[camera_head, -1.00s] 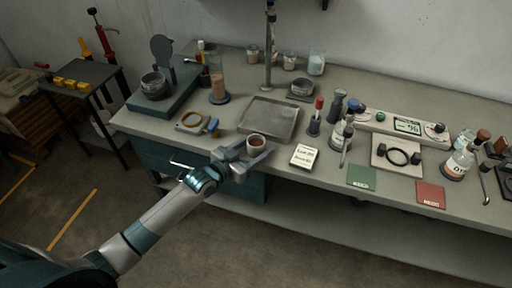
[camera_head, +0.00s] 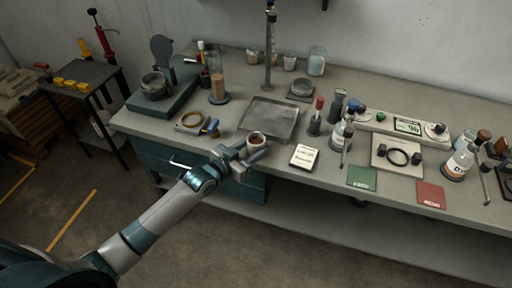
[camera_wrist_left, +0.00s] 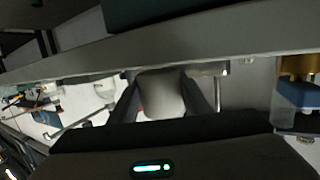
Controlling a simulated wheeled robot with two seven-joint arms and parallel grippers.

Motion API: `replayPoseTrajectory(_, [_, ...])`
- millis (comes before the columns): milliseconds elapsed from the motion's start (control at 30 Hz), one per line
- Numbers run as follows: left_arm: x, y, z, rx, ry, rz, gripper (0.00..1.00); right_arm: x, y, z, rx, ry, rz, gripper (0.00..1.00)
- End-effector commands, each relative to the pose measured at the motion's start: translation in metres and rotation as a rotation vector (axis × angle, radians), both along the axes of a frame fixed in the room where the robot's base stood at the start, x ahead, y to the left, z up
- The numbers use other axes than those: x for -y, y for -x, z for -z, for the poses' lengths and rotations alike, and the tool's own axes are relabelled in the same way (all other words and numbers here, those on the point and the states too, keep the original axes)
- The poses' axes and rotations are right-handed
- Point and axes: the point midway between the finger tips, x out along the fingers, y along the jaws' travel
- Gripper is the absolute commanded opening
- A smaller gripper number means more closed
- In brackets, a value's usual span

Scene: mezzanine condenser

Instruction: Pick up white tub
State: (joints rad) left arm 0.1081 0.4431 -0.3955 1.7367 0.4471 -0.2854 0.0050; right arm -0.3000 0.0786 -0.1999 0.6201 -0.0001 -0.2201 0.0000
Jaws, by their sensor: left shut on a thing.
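The white tub (camera_head: 257,141), a small round pot with reddish-brown contents, sits between the jaws of my left gripper (camera_head: 254,148) near the front edge of the bench. The gripper is shut on the tub, with a finger on each side. In the left wrist view the pale tub (camera_wrist_left: 161,95) shows between two dark fingers, its lower part hidden by the gripper body. Whether the tub's base touches the bench cannot be told. My right gripper is not in view.
A grey metal tray (camera_head: 270,119) lies just behind the tub. Bottles and instruments crowd the right side of the bench.

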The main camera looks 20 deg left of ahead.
Motion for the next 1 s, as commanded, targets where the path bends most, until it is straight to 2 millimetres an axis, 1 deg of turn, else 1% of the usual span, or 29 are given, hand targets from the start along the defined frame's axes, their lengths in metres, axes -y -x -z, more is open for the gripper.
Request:
replayPoseTrajectory(167, [0.0,0.0,-0.009,0.003,0.0,-0.001,0.2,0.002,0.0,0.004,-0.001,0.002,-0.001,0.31])
replayPoseTrajectory(467, [0.0,0.0,-0.032,0.004,0.002,0.0,0.2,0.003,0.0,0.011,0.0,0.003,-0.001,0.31])
replayPoseTrajectory(1000, [0.023,0.044,-0.061,0.003,0.003,0.0,0.2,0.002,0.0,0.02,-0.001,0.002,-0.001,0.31])
